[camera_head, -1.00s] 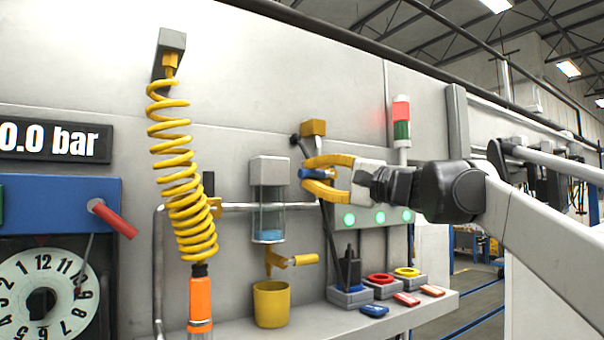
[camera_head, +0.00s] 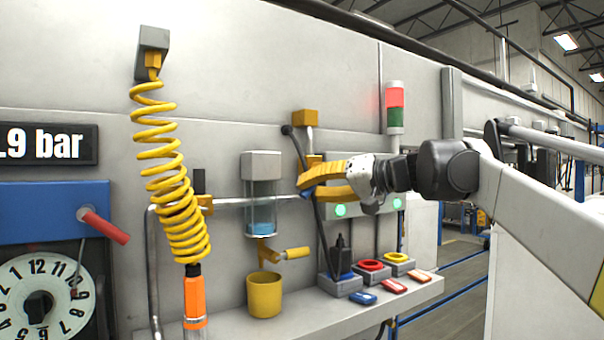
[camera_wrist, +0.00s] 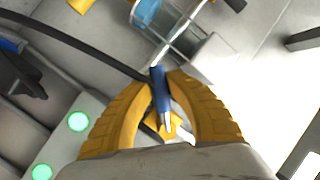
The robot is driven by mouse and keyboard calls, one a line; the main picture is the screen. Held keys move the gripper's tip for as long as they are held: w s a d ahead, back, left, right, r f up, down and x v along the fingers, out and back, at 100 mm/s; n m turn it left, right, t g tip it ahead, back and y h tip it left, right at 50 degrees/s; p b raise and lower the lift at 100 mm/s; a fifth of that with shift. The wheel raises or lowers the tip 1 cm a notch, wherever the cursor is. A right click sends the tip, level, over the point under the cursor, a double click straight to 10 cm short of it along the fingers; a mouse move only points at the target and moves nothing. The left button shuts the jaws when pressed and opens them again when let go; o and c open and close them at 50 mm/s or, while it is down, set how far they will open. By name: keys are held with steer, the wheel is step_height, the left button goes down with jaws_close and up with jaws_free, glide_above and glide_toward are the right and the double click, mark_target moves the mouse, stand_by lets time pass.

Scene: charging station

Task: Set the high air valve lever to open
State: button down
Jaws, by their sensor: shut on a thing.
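The lever with a blue handle (camera_wrist: 160,92) is between the yellow fingers of my gripper (camera_wrist: 162,85) in the wrist view, which are shut on it. In the head view my gripper (camera_head: 303,188) is at the wall pipe, under a yellow block, and hides most of the lever. Only a bit of blue (camera_head: 306,195) shows at the fingertips. A yellow fitting (camera_head: 314,160) shows just above the fingers. The lever's exact angle is hard to tell.
A black cable (camera_head: 318,215) runs down close behind my fingers. A clear filter bowl (camera_head: 261,212) hangs left of them. Green lights (camera_head: 340,210) and a shelf with chargers (camera_head: 338,287) are below. The pressure display (camera_head: 45,145) reads ".9 bar", cut off at left.

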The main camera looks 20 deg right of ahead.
steer(key=n, duration=0.1)
steer(key=d+h+p, duration=0.1)
steer(key=n, duration=0.1)
steer(key=shift+w+d+f+n+h+p, duration=0.25)
steer(key=shift+f+n+h+p, duration=0.05)
steer(key=shift+f+p, duration=0.1)
steer(key=shift+w+d+f+n+h+p, duration=0.2)
steer(key=shift+d+n+h+p, duration=0.35)
steer(key=shift+n, duration=0.25)
steer(key=shift+w+d+f+n+h+p, duration=0.1)
steer(key=shift+w+d+n+h+p, duration=0.2)
steer(key=shift+d+n+h, duration=0.45)
steer(key=shift+s+a, duration=0.1)
steer(key=shift+a, duration=0.05)
steer(key=c, duration=1.3)
jaws_free()
steer(key=shift+c, duration=0.2)
steer(key=v, duration=1.2)
steer(key=shift+r, duration=0.1)
